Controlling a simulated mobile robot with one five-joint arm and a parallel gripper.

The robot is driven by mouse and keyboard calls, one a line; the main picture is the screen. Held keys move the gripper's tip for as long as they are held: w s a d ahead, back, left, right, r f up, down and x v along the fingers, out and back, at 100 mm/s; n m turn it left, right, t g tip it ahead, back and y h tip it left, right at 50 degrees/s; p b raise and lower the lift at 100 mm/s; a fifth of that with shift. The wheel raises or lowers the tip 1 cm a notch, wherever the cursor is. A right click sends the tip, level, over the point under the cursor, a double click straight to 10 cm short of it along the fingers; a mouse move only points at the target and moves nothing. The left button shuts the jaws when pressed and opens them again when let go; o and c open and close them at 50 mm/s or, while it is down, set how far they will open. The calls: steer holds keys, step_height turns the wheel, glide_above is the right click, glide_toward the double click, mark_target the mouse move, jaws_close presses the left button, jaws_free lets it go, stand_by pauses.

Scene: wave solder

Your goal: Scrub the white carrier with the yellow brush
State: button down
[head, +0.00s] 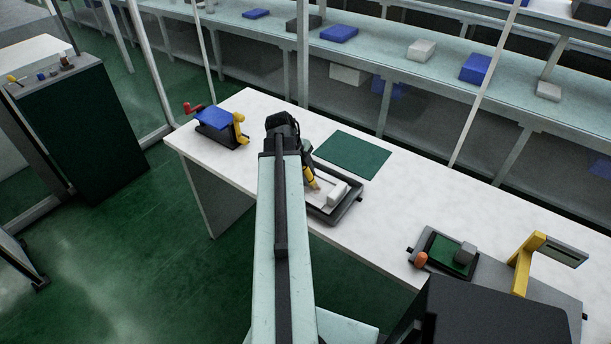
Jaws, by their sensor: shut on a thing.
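The white carrier (339,191) lies in a dark tray (349,209) on the white table, just right of the end of my arm. My gripper (307,158) is over the tray's left side, shut on the yellow brush (313,181). The brush tilts, with its lower end at or just above the white carrier; I cannot tell whether they touch. My arm hides the left part of the tray, and the gripper's fingers are small and partly hidden.
A green mat (346,154) lies behind the tray. A blue-topped fixture (220,118) with red and yellow parts stands at the table's left end. A dark fixture with a green board (448,254) and a yellow-armed stand (527,264) are at right. The table between is clear.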

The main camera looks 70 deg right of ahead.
steer(key=shift+s+a, duration=0.25)
steer(key=shift+s, duration=0.65)
steer(key=shift+s+a, duration=0.25)
steer(key=shift+s, duration=0.6)
steer(key=shift+f, duration=0.15)
steer(key=shift+w, duration=0.1)
steer(key=shift+w+d, duration=0.3)
steer(key=shift+w, duration=0.65)
steer(key=shift+w+d, duration=0.25)
steer(key=shift+w, duration=0.7)
steer(key=shift+a, duration=0.15)
steer(key=shift+s+a, duration=0.25)
steer(key=shift+s, duration=0.75)
steer(key=shift+s+a, duration=0.25)
steer(key=shift+s, duration=0.7)
